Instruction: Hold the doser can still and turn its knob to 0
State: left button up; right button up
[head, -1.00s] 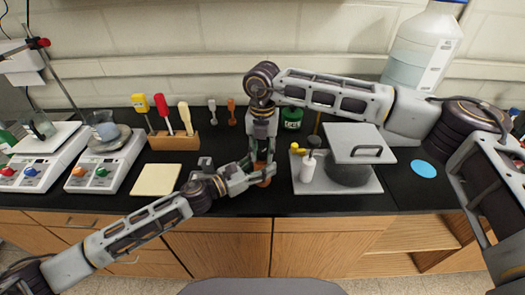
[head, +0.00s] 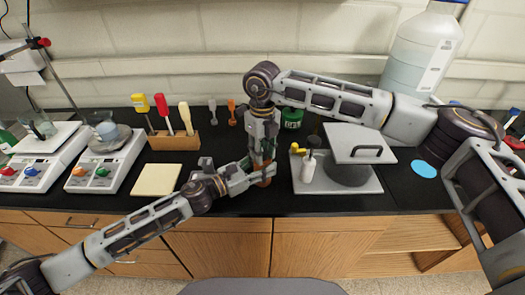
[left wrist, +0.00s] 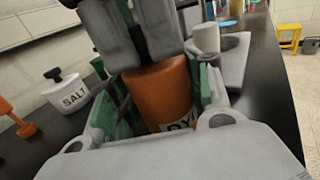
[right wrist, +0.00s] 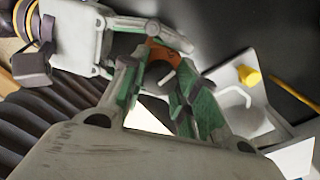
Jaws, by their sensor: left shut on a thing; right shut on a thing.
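The orange-brown doser can (head: 265,181) stands near the front of the black bench, left of the grey tray. In the left wrist view the can (left wrist: 160,92) fills the space between my left gripper's fingers, with part of a dark-lettered label showing low down. My left gripper (head: 257,178) is shut on the can's side. My right gripper (head: 264,160) points down from above and is shut at the can's top. In the right wrist view the orange can (right wrist: 160,53) shows between and beyond its fingers. The knob is mostly hidden by the fingers; its marks cannot be read.
A grey tray (head: 372,188) with a lidded pot and a white bottle is close on the right. A wooden tool block (head: 175,141) and a cream pad (head: 157,180) lie left. A green jar (head: 292,117) stands behind; a salt jar (left wrist: 68,93) shows in the left wrist view.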

aim_at(263, 152)
jog(key=n, duration=1)
jog(key=shift+n, duration=0.3)
jog(key=n, duration=0.5)
jog(key=shift+n, duration=2.7)
jog(key=o, duration=1)
jog(key=shift+r, duration=0.1)
jog(key=shift+r, duration=5.95)
